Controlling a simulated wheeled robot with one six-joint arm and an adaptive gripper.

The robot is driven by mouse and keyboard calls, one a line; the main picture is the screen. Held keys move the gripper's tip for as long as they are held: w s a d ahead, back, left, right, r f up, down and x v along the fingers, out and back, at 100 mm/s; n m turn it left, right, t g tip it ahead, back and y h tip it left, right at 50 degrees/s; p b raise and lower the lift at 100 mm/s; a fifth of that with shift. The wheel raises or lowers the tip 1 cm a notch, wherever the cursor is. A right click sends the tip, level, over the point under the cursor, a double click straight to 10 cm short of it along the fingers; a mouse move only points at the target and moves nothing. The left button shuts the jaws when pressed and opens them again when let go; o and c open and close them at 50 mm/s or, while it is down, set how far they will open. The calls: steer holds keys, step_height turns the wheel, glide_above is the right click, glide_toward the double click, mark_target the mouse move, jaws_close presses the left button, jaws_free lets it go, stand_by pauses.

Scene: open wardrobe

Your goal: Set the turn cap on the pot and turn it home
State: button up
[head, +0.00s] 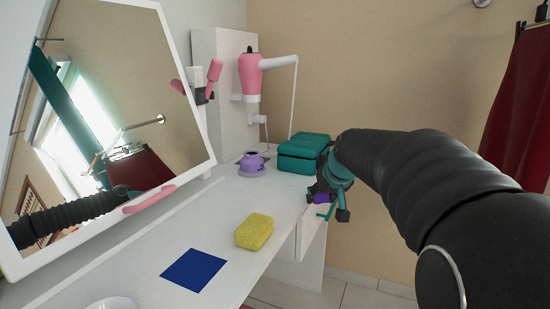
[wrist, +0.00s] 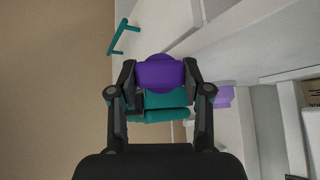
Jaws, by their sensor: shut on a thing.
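The pot (head: 252,161) is light purple with a dark opening on top and stands upright on a grey round base (head: 243,172) towards the back of the white tabletop. My gripper (head: 322,201) is over the table's right edge, to the right of the pot and nearer to me, clear of it. In the wrist view the gripper (wrist: 160,76) is shut on the dark purple turn cap (wrist: 160,73), which sits between both fingertips. The cap shows only as a small purple patch in the head view (head: 321,198). The cap's underside is hidden.
A teal box (head: 303,154) stands just right of the pot. A yellow sponge (head: 254,231) and a blue square (head: 194,270) lie nearer on the table (head: 170,232). A mirror (head: 110,110) leans at the left; a pink dryer (head: 250,76) hangs behind the pot.

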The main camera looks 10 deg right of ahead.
steer(key=w+a+r+n+g+y+p, duration=0.1)
steer(key=w+a+r+n+y+p, duration=0.15)
steer(key=w+a+r+n, duration=0.6)
steer(key=shift+s+a+f+m+y+b, duration=0.1)
steer(key=shift+s+a+f+m+b, duration=0.15)
steer(key=shift+f+m, duration=0.4)
steer(key=shift+s+a+f+m+y+b, duration=0.15)
steer(key=shift+a+f+m, duration=0.15)
steer(key=shift+f, duration=0.65)
steer(key=shift+s+a+f+m+b, duration=0.25)
steer(key=shift+f+m, duration=0.25)
steer(key=shift+f, duration=0.3)
steer(key=shift+w+f+b, duration=0.1)
steer(key=shift+f+b, duration=0.6)
steer(key=shift+f, duration=0.3)
steer(key=o, duration=1.4)
steer(key=shift+c, duration=0.2)
steer(key=shift+o, duration=0.2)
steer(key=shift+o, duration=1.4)
